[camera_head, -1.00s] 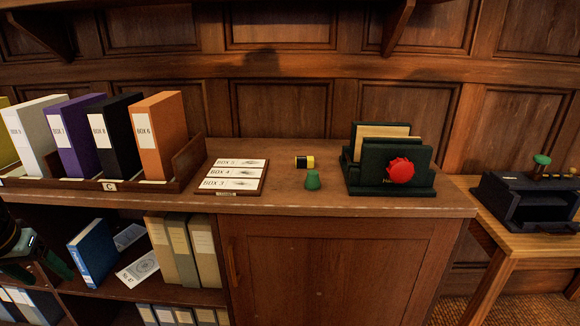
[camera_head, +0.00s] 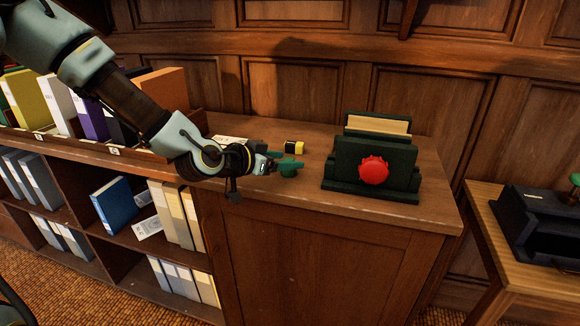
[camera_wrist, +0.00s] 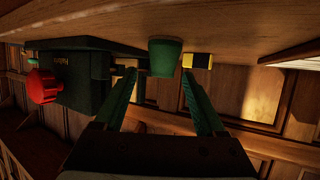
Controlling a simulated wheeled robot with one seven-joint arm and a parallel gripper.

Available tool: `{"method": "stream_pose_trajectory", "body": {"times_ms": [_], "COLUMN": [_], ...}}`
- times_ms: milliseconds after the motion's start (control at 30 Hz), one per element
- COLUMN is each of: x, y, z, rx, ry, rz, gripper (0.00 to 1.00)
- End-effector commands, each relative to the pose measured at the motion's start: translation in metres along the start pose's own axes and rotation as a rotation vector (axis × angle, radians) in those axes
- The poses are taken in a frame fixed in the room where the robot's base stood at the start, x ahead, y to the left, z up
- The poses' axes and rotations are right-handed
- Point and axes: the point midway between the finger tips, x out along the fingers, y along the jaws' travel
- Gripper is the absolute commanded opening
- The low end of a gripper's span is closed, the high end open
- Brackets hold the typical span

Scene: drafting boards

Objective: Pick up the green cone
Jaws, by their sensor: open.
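The green cone (camera_head: 289,170) stands on the wooden cabinet top, left of the dark green file holder. In the wrist view the cone (camera_wrist: 164,56) shows upside down, centred between the two finger ends. My gripper (camera_wrist: 158,73) is open with nothing held, one green finger to each side of the cone's line. In the head view my gripper (camera_head: 275,162) reaches in from the left, low over the cabinet top. Its fingers partly cover the cone there, and I cannot tell how far they reach around it.
A yellow and black item (camera_head: 294,147) lies just behind the cone. The dark green file holder (camera_head: 345,187) with a red seal (camera_head: 373,170) stands to the right. A box rack with binders (camera_head: 60,105) is at the left. The front strip of the cabinet top (camera_head: 300,198) is clear.

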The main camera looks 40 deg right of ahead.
Motion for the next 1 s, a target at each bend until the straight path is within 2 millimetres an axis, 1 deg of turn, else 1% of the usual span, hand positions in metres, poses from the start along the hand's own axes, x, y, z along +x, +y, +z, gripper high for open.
{"method": "stream_pose_trajectory", "body": {"times_ms": [133, 333, 433, 533, 733, 1000], "x": [0.011, 0.038, 0.048, 0.052, 0.052, 0.052], "y": [0.000, -0.001, -0.001, -0.002, -0.002, -0.002], "z": [-0.001, -0.001, 0.000, 0.001, 0.002, 0.001], "rx": [-0.003, -0.002, -0.003, -0.001, -0.001, -0.001], "ry": [-0.001, -0.001, -0.002, -0.002, -0.002, -0.002], "rz": [0.001, 0.001, 0.000, -0.001, -0.001, -0.001], "gripper": [0.73, 0.73, 0.73, 0.73, 0.73, 0.42]}}
